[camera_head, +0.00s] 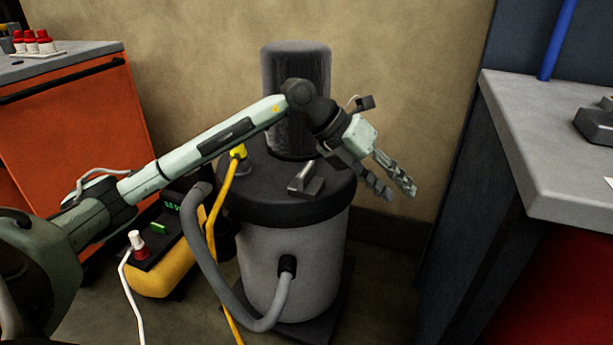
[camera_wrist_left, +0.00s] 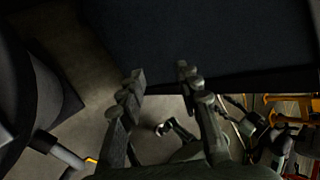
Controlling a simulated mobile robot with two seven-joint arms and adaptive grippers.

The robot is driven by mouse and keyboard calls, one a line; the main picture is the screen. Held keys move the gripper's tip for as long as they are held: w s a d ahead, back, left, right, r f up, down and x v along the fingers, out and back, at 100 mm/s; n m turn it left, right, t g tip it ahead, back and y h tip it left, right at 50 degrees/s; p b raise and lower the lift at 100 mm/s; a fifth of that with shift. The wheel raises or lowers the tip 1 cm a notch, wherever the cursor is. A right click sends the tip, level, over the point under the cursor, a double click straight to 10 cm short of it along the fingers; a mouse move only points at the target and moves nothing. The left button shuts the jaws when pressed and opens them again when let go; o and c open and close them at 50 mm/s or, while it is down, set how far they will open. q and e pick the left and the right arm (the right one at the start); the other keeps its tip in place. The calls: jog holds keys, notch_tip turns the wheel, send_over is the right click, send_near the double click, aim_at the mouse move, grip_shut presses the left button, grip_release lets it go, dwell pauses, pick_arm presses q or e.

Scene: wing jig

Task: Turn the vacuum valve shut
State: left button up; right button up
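No part is clearly marked as the vacuum valve. A small red fitting with a white top (camera_head: 140,246) stands on a yellow unit (camera_head: 160,271) with a green display, and a white line runs down from it; this may be the valve. My left arm reaches across from the left, above that unit. My left gripper (camera_head: 398,191) is open and empty, right of the grey canister (camera_head: 290,250) and well away from the red fitting. In the left wrist view its two fingers (camera_wrist_left: 161,73) stand apart with nothing between them. My right gripper is not in view.
The canister has a dark lid with a metal block (camera_head: 305,182) and a grey hose (camera_head: 211,258). A yellow cable (camera_head: 216,205) hangs beside it. An orange cabinet (camera_head: 75,125) stands left, and a grey-topped bench (camera_head: 550,150) stands right.

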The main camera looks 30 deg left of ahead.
pick_arm(q)
jog(key=a+y, duration=0.4)
jog(key=a, duration=0.4)
jog(key=n+y, duration=0.3)
jog(key=y, duration=0.1)
send_near(306, 169)
jog(key=shift+w+d+f+b, duration=0.2)
jog(key=shift+w+f, duration=0.15)
jog(key=shift+f, duration=0.25)
jog(key=shift+w+d+f+b, duration=0.15)
jog(key=shift+w+f, duration=0.25)
jog(key=shift+f, duration=0.2)
jog(key=shift+a+f+g+y, duration=0.2)
jog(key=shift+a+g+y, duration=0.1)
jog(key=x, duration=0.7)
jog(key=shift+w, duration=0.15)
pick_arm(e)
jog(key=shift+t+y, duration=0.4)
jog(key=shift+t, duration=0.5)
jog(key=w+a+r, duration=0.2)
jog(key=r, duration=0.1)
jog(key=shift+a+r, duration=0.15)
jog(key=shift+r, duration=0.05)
pick_arm(q)
jog(key=shift+d, duration=0.1)
jog(key=shift+c, duration=0.3)
grip_shut()
